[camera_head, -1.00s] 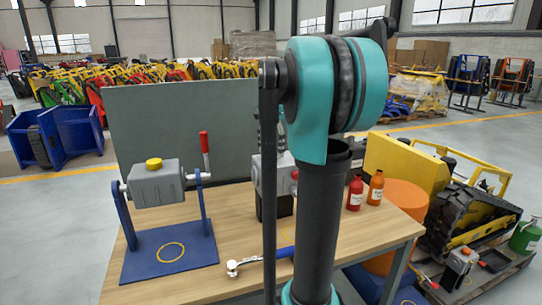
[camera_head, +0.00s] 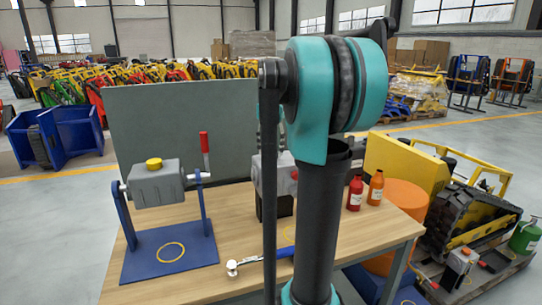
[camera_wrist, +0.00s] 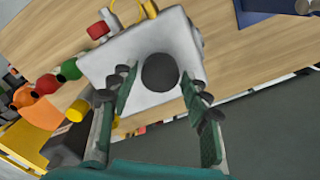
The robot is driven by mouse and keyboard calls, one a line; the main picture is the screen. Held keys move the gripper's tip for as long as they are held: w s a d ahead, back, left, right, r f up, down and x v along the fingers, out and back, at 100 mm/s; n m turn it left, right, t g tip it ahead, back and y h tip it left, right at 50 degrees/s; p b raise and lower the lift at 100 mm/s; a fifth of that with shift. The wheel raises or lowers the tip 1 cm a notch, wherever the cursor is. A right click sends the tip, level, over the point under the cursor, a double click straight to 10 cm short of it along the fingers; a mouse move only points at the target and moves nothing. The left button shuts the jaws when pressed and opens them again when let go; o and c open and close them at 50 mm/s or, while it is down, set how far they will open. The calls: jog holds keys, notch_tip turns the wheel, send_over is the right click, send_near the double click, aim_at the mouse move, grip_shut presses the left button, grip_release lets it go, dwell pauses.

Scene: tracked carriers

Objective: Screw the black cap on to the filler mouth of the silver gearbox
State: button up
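The silver gearbox (camera_head: 258,176) stands on the wooden table in the head view, mostly hidden behind my arm. In the wrist view its pale top face (camera_wrist: 118,62) fills the upper middle. The round black cap (camera_wrist: 160,72) shows against that face, between the tips of my gripper (camera_wrist: 159,80). The two green-padded fingers stand apart on either side of the cap, with a narrow gap showing at each side. The cap covers whatever is under it, so I cannot tell whether it is seated on the filler mouth. My gripper is hidden in the head view.
A grey gearbox (camera_head: 157,186) with a yellow cap hangs in a blue stand (camera_head: 140,262) on the left. A silver-headed tool (camera_head: 246,263) lies near the front edge. Red (camera_head: 355,193) and orange (camera_head: 376,187) bottles stand to the right. A grey panel (camera_head: 182,130) rises behind.

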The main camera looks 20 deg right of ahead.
jog(key=c, duration=0.5)
jog(key=m, duration=0.4)
jog(key=shift+m, duration=0.3)
jog(key=m, duration=0.3)
jog(key=shift+m, duration=1.1)
jog(key=m, duration=0.9)
jog(key=shift+m, duration=0.4)
